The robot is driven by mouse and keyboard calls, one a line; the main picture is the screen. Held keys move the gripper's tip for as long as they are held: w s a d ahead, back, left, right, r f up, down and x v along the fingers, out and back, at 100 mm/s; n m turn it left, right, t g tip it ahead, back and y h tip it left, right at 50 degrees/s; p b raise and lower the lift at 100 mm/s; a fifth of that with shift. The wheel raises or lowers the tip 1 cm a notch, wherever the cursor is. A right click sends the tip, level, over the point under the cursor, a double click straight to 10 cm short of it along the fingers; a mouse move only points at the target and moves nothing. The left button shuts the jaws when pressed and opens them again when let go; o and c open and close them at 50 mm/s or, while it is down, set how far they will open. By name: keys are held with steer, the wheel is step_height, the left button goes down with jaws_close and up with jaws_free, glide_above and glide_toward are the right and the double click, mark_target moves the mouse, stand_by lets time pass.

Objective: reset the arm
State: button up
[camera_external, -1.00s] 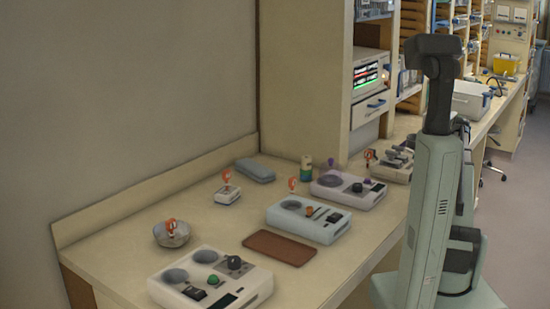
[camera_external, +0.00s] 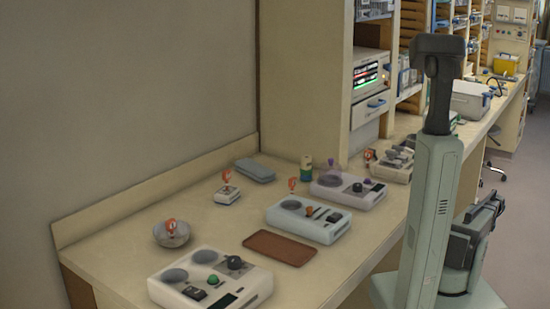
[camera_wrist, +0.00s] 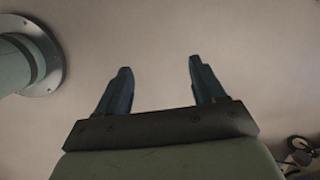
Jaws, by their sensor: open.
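My arm stands at the right of the external view, beside the counter, with its dark upper joint (camera_external: 438,45) raised and a grey-green link (camera_external: 430,210) upright. Another folded part of my arm (camera_external: 470,250) shows low behind that link, on its right. The fingers cannot be made out there. In the wrist view my gripper (camera_wrist: 160,66) has its two dark blue fingers wide apart with nothing between them. Beyond them is plain pale floor.
The counter (camera_external: 110,250) holds several console boxes, including a front one (camera_external: 225,268), a brown tray (camera_external: 280,248), a metal bowl (camera_external: 171,236) and a grey-blue case (camera_external: 255,170). A round metal flange (camera_wrist: 45,75) is at left in the wrist view; dark wheels (camera_wrist: 303,145) are lower right.

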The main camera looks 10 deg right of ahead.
steer(key=s+a+f+n+g, duration=0.2)
steer(key=s+a+f+n, duration=0.15)
steer(key=a+f, duration=0.5)
steer(key=s+a+f+n+g+y, duration=0.1)
steer(key=s+a+f+n+g, duration=0.3)
steer(key=a, duration=0.7)
steer(key=s+a+f+n, duration=0.3)
steer(key=a+f+n, duration=0.2)
steer(key=a+f, duration=0.35)
steer(key=s+a+n+g+h, duration=0.2)
steer(key=s+a+n, duration=1)
steer(key=s+a, duration=0.6)
steer(key=s+f+g, duration=0.1)
steer(key=s, duration=0.2)
steer(key=shift+s+a+g, duration=0.2)
steer(key=shift+a+g, duration=0.05)
steer(key=shift+g, duration=0.05)
